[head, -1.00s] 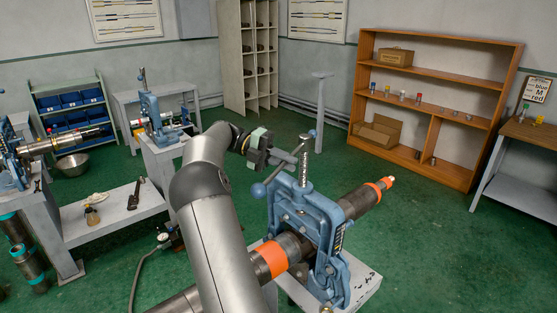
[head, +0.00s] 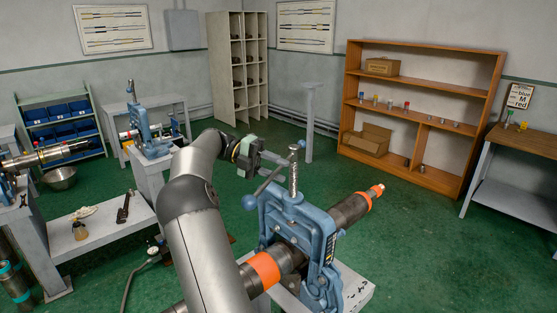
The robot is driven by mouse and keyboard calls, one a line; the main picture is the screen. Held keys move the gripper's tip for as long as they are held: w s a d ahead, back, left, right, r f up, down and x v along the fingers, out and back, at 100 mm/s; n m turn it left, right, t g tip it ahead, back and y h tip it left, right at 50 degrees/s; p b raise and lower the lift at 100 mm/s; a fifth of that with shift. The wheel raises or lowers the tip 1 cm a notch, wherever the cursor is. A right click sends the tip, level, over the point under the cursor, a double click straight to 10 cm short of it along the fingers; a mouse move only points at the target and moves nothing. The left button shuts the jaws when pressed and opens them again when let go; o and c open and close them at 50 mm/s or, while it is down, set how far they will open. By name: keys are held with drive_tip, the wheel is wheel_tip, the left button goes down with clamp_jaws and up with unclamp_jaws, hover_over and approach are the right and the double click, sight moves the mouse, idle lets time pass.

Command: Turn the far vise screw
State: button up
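Blue pipe vises stand in the room. The far vise (head: 147,137) is at the back left, on a grey stand, with its upright screw (head: 131,91) showing above the frame. It is small in view. The near vise (head: 290,225) clamps a dark pipe (head: 347,211) with orange bands, and its threaded screw (head: 293,178) stands upright. A handle bar with a blue ball (head: 249,202) crosses near this screw. My gripper (head: 275,162) is beside the near vise's screw and overlaps the bar in view. Whether its fingers touch or hold the bar is unclear. It is well apart from the far vise.
A third vise (head: 8,190) with a pipe is cut off at the left edge. A low bench (head: 110,225) carries a wrench and bottle. A wooden bookcase (head: 425,115) and a workbench (head: 520,150) stand right. Green floor is open between the near vise and bookcase.

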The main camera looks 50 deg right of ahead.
drive_tip(key=o, duration=1.2)
drive_tip(key=r, duration=0.2)
drive_tip(key=s+a+r+b, duration=0.1)
drive_tip(key=r, duration=0.2)
drive_tip(key=s+r, duration=0.1)
drive_tip(key=r, duration=0.1)
drive_tip(key=shift+a+r, duration=0.35)
drive_tip(key=shift+r, duration=0.05)
drive_tip(key=shift+c, duration=0.2)
drive_tip(key=s+a+r+b, duration=0.1)
drive_tip(key=s+a+r, duration=0.1)
drive_tip(key=a, duration=0.1)
drive_tip(key=shift+s+a+b, duration=0.1)
drive_tip(key=shift+s+b, duration=0.2)
drive_tip(key=shift+b, duration=0.05)
drive_tip(key=s+a, duration=0.1)
drive_tip(key=s+a+r, duration=0.1)
drive_tip(key=a, duration=0.1)
drive_tip(key=s+a+r, duration=0.1)
drive_tip(key=s, duration=0.1)
drive_tip(key=shift+a+r+b, duration=0.2)
drive_tip(key=shift+a+b, duration=0.15)
drive_tip(key=shift+a, duration=0.05)
drive_tip(key=c, duration=1.2)
drive_tip(key=shift+o, duration=0.2)
drive_tip(key=shift+s+a+r+b, duration=0.2)
drive_tip(key=shift+s+a+b, duration=0.2)
drive_tip(key=shift+s, duration=0.1)
